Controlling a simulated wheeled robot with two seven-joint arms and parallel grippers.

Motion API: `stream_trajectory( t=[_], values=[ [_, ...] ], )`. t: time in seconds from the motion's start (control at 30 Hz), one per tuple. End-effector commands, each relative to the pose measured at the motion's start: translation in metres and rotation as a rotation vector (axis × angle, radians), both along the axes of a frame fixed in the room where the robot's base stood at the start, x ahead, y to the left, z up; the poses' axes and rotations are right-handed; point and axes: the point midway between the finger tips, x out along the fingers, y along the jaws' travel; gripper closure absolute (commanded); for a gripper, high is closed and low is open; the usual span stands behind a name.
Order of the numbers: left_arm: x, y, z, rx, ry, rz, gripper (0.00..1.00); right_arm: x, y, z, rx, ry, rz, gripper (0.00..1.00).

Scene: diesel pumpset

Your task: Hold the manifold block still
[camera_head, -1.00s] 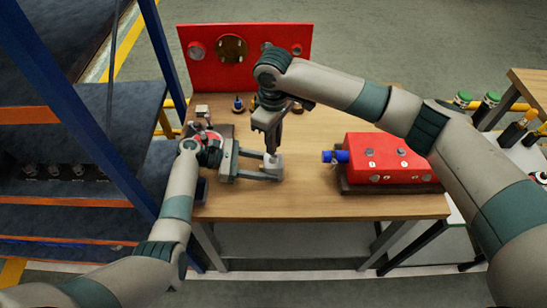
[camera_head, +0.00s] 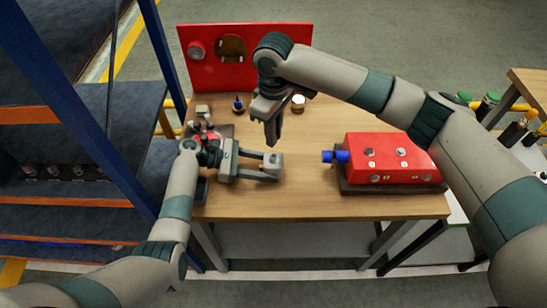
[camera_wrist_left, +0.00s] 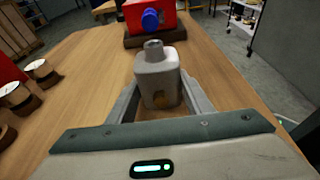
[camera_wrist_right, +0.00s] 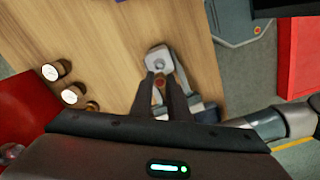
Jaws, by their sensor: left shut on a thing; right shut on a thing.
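The manifold block (camera_head: 272,161) is a small light-grey block with a short round fitting on top. My left gripper (camera_head: 268,168) is shut on it, low over the front left of the table. The left wrist view shows the block (camera_wrist_left: 157,72) upright between the fingers, with a brass-coloured port facing me. The block (camera_wrist_right: 158,60) shows beyond the fingertips.
A red pump box (camera_head: 385,158) with a blue nozzle sits on a dark base at right. A red panel (camera_head: 275,55) stands at the back. Small round-topped parts (camera_head: 297,103) stand near it. The wooden table (camera_head: 310,195) is clear between the block and pump box.

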Motion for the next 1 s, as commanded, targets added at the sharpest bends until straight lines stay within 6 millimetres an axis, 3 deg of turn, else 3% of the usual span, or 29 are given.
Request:
stream_trajectory(
  t=[0.13,0.17,0.23,0.27,0.67,1.0],
  values=[
    [0.0,0.0,0.0,0.0,0.0,0.0,0.92,0.0,0.0,0.0,0.0,0.0,0.0,1.0],
    [0.0,0.0,0.0,0.0,0.0,0.0,0.51,0.0,0.0,0.0,0.0,0.0,0.0,1.0],
    [0.0,0.0,0.0,0.0,0.0,0.0,0.34,0.0,0.0,0.0,0.0,0.0,0.0,1.0],
    [0.0,0.0,0.0,0.0,0.0,0.0,0.32,0.0,0.0,0.0,0.0,0.0,0.0,1.0],
    [0.0,0.004,0.001,0.001,0.0,0.001,0.32,0.0,0.0,0.0,0.0,0.0,0.0,1.0],
    [0.001,0.042,0.012,0.002,-0.002,0.003,0.32,0.0,0.0,0.0,0.0,0.0,0.0,1.0]
  ],
)
